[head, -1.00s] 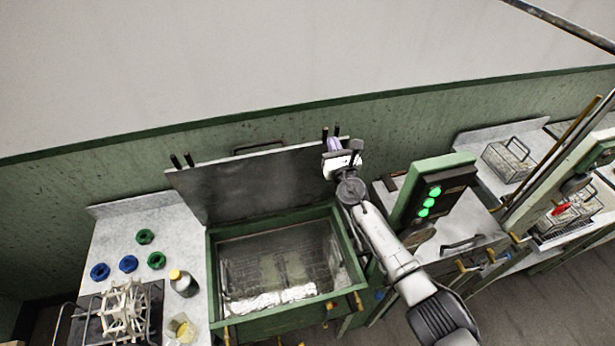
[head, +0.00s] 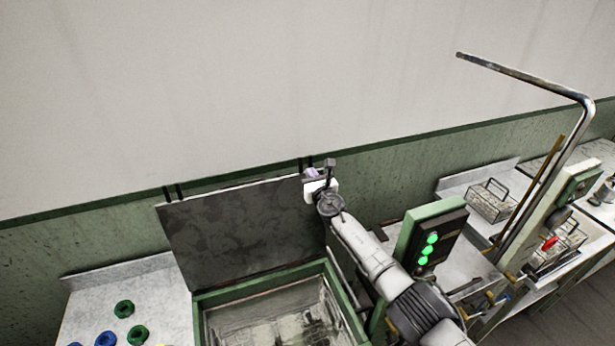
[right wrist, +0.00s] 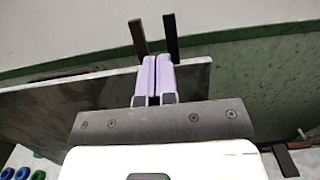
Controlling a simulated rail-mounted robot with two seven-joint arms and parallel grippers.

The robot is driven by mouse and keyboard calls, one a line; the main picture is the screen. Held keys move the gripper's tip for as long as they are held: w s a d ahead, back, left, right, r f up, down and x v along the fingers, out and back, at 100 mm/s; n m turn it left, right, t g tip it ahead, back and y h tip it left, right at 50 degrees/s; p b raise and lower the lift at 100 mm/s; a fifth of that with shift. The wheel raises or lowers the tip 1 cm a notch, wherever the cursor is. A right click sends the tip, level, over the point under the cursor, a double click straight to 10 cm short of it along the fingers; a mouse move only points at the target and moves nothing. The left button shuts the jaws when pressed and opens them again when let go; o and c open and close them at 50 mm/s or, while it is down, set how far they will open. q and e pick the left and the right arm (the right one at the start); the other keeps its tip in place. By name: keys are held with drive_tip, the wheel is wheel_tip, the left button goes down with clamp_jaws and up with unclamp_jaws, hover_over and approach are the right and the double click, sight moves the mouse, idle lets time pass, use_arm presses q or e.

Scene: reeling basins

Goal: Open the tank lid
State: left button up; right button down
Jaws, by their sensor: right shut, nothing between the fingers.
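The tank lid (head: 240,232) is a dark grey flat panel. It stands raised, close to upright, at the back of the green-rimmed tank (head: 270,284), whose top is open. My right gripper (head: 312,173) is at the lid's upper right corner in the head view. In the right wrist view its two lilac fingers (right wrist: 154,78) are together with nothing between them, and they overlap the lid's edge (right wrist: 100,80). I cannot tell if they touch it. My left gripper is not in view.
A green control box (head: 430,235) with lit green buttons stands right of the tank, close to my right arm. A bent metal pipe (head: 540,82) rises at the right. Green rings (head: 124,308) lie on the left counter. A wire basket (head: 490,200) sits at the right.

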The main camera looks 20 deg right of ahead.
drive_tip(key=s+p, duration=0.9)
drive_tip(key=s, duration=0.4)
drive_tip(key=shift+s+a+f+p, duration=0.15)
drive_tip(key=shift+s+f+p, duration=0.1)
drive_tip(key=shift+s+p, duration=0.15)
